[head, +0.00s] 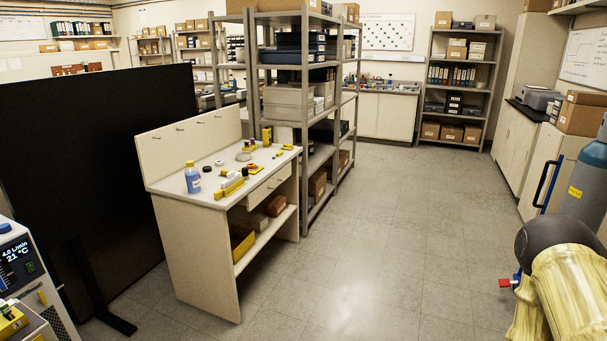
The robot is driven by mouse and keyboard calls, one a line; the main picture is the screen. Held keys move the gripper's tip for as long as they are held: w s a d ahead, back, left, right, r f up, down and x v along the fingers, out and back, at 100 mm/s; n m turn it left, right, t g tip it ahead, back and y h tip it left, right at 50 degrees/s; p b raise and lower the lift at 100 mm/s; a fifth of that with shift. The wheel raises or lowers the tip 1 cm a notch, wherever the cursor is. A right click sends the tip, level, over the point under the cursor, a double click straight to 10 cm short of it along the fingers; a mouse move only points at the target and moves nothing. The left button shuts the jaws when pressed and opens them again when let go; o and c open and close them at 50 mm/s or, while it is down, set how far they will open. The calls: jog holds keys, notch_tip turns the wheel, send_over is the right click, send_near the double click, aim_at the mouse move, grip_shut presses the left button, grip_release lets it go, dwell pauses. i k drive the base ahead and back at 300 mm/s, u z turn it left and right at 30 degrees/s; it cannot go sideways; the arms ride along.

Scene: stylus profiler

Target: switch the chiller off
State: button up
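A white unit with a dark display (18,252) stands at the lower left edge of the head view and is cut off by the frame. It looks like the chiller (45,290). Its display is lit and reads about 4.0 L/min and 21 °C. I cannot tell which control is the power switch. My gripper is not in view.
A black partition (95,170) stands behind the chiller. A workbench (190,245) with a blue bottle (192,178) and small tools is at centre left. Shelving (283,20) stands behind it. A blue-grey gas cylinder (588,185) is at right. The middle floor is clear.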

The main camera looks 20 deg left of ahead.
aim_at(29, 267)
jog(key=u, duration=0.5)
jog(key=i, duration=1.2)
jog(key=u, duration=1.8)
jog(key=i, duration=0.8)
jog(key=u, duration=0.55)
